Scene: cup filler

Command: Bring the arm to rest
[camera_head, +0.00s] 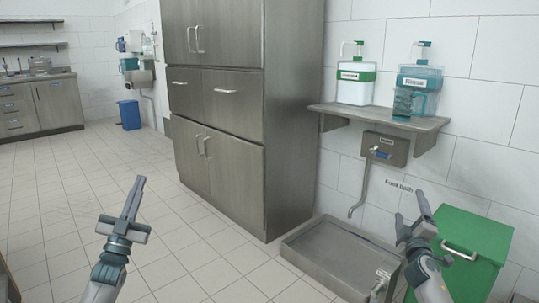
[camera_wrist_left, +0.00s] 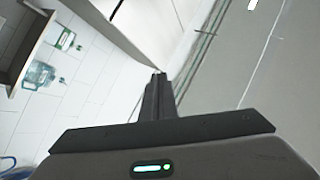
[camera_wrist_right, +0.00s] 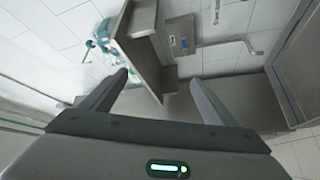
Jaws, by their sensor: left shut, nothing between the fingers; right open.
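My left gripper (camera_head: 136,192) is at the lower left of the head view, raised over the tiled floor. Its fingers are together with nothing between them, and they also show shut in the left wrist view (camera_wrist_left: 158,85). My right gripper (camera_head: 411,212) is at the lower right of the head view, in front of the wall and near the foot bath. Its fingers stand apart and empty in the right wrist view (camera_wrist_right: 160,85). Neither gripper touches anything that I can see.
A steel foot bath (camera_head: 325,265) and a green bin (camera_head: 480,238) are close to my right arm. A wall shelf (camera_head: 395,120) holds a green-labelled dispenser (camera_head: 356,88) and a blue dispenser (camera_head: 425,78). A tall steel cabinet (camera_head: 285,120) stands mid-view. The floor at left is clear.

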